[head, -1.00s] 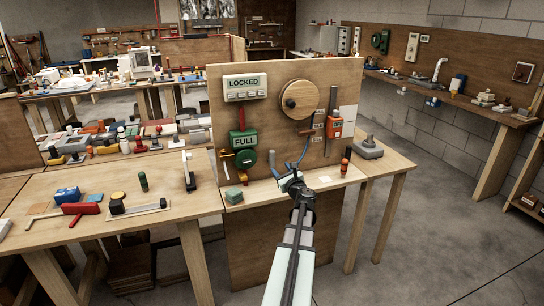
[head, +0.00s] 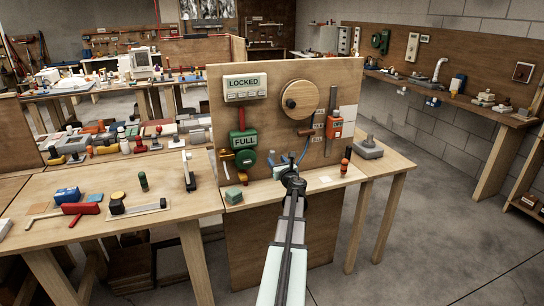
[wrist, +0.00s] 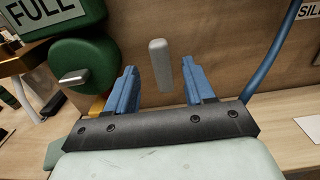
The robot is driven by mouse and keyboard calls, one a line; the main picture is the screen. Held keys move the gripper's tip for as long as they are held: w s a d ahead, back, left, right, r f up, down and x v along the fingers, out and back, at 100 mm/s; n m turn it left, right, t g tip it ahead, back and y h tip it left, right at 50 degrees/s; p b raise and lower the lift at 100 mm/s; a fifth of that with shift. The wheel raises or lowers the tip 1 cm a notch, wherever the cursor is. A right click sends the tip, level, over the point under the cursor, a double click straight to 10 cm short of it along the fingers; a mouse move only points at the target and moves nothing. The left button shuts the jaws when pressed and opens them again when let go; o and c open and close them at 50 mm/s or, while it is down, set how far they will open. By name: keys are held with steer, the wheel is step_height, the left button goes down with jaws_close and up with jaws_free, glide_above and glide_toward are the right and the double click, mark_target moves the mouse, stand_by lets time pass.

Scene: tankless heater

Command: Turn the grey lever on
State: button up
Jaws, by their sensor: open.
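A grey lever (wrist: 160,66), a rounded upright bar, stands against the wooden board in the wrist view. In the head view it shows as a small pale bar (head: 271,158) low on the board, right of the green round unit. My gripper (wrist: 158,88) is open, its blue fingers to the left and right of the lever's lower part in the picture. I see no clear contact; the depth between fingers and lever is hard to tell. In the head view my gripper (head: 288,163) is in front of the board, its fingers partly hidden by my wrist.
A green round unit (wrist: 82,70) with a short silver handle sits close left of my gripper, under a "FULL" sign (head: 245,142). A blue hose (wrist: 278,50) passes close on the right. A green block (head: 233,194) and an orange-and-black cylinder (head: 346,162) stand on the bench shelf.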

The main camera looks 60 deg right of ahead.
mark_target(273, 156)
steer(key=x, duration=0.6)
steer(key=shift+w+d, duration=0.2)
steer(key=shift+d, duration=0.05)
jaws_close()
stand_by(0.3)
